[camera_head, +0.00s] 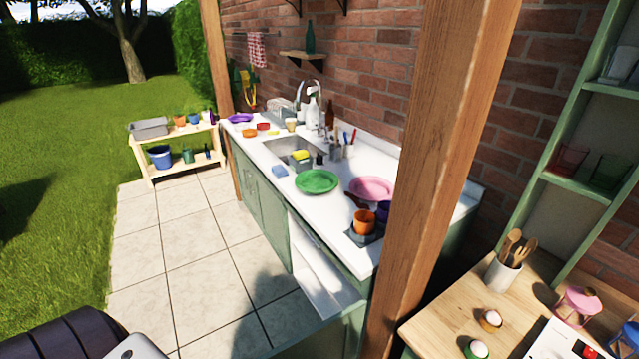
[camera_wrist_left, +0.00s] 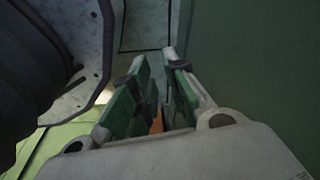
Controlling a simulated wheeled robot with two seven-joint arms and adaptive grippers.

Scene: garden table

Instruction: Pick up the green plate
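The green plate (camera_head: 316,181) lies flat on the white counter (camera_head: 300,209), near its front edge, between the sink and a pink plate (camera_head: 371,188). Nothing covers it in the head view. My left gripper (camera_wrist_left: 155,57) shows in the left wrist view, its two green-padded fingers apart with a gap between them. I see no object held between them. The green plate does not show in the wrist view. My left gripper is not in the head view, and my right gripper is in neither view.
An orange cup (camera_head: 364,222) stands on the counter right of the plate. A wooden post (camera_head: 435,150) rises at the right. A wooden table (camera_head: 450,320) stands nearer. The tiled floor (camera_head: 190,270) at left is clear.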

